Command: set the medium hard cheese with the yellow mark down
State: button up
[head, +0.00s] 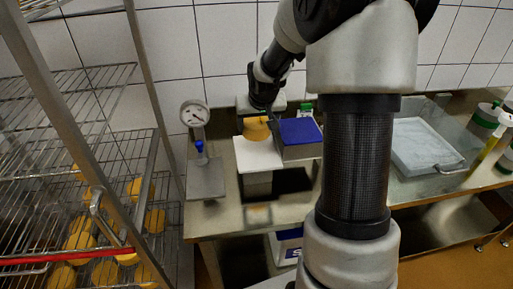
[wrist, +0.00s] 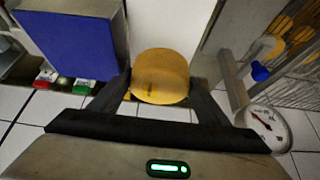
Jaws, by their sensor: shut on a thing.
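My gripper (wrist: 160,82) is shut on a round yellow-orange cheese (wrist: 160,62), with one finger on each side of it. In the head view the cheese (head: 256,130) shows under my wrist, at the back edge of a white board (head: 258,154). The white board (wrist: 172,22) also lies beyond the cheese in the wrist view. I cannot tell whether the cheese touches the board. Faint dark print shows on the cheese, but I make out no separate yellow mark.
A blue-topped box (head: 300,131) stands close right of the board. A dial gauge (head: 194,114) on a grey stand is to its left. A wire rack (head: 130,140) with several yellow cheeses fills the left. A pale tray (head: 425,145) lies on the right-hand bench.

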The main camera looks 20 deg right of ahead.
jog(key=shift+f, duration=3.35)
jog(key=shift+f+b, duration=0.1)
jog(key=shift+b, duration=0.25)
jog(key=shift+f, duration=0.15)
jog(key=o, duration=1)
jog(key=shift+o, duration=0.2)
jog(key=shift+r, duration=0.4)
jog(key=p+v, duration=0.1)
jog(key=v, duration=1)
jog(key=shift+s+a+r, duration=0.1)
jog(key=shift+s+r, duration=0.1)
jog(key=shift+s, duration=0.15)
